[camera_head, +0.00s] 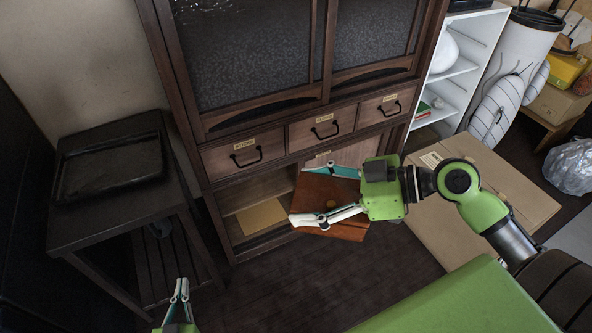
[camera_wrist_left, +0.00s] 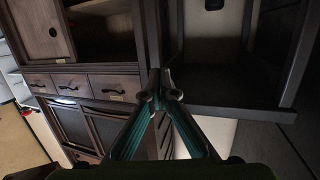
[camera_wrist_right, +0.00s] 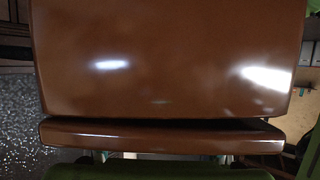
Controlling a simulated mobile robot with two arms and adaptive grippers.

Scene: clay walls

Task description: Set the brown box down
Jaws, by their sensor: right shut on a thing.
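The brown box (camera_head: 335,187) is a glossy reddish-brown box, held up in front of the lower opening of the dark wooden cabinet (camera_head: 262,190). My right gripper (camera_head: 301,194) is shut on it, with one finger along each side. In the right wrist view the box (camera_wrist_right: 165,60) fills most of the picture; its underside and whatever is below it are hidden. My left gripper (camera_head: 180,284) is low at the left, empty, with its fingertips together; they also meet in the left wrist view (camera_wrist_left: 160,80).
A black side table (camera_head: 75,222) with a dark tray (camera_head: 110,170) on top stands at the left. A tan sheet-like thing (camera_head: 262,218) lies in the cabinet's lower compartment. A large cardboard box (camera_head: 520,200) is behind my right arm. Dark floor (camera_head: 300,285) between is clear.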

